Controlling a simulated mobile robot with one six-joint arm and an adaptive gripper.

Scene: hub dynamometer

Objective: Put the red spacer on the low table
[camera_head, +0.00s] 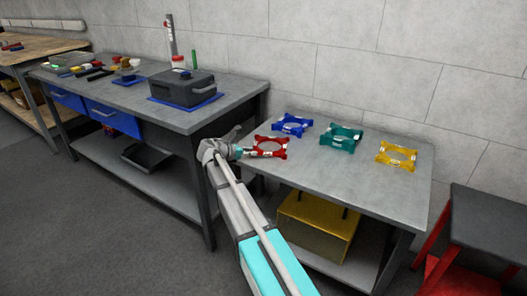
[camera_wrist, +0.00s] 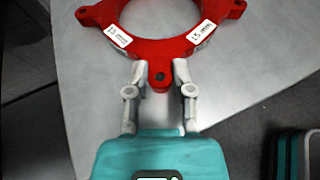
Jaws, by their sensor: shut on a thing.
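The red spacer (camera_head: 271,147) is a flat ring with corner lugs. In the wrist view the red spacer (camera_wrist: 160,45) carries two white labels that seem to read 15 mm. My gripper (camera_head: 243,152) is shut on its near lug; the two fingers (camera_wrist: 160,75) sit either side of that lug. The spacer is at the left end of a grey table (camera_head: 345,175); I cannot tell whether it touches the top. A lower dark-topped stand with red legs (camera_head: 490,225) is at the right edge. I cannot tell which of these is the low table.
Blue (camera_head: 292,125), teal (camera_head: 341,137) and yellow (camera_head: 397,154) spacers lie on the grey table. A yellow bin (camera_head: 316,225) is on its shelf. The workbench (camera_head: 120,105) at left holds a dark grey case (camera_head: 182,87) and several small items. The grey table's front area is clear.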

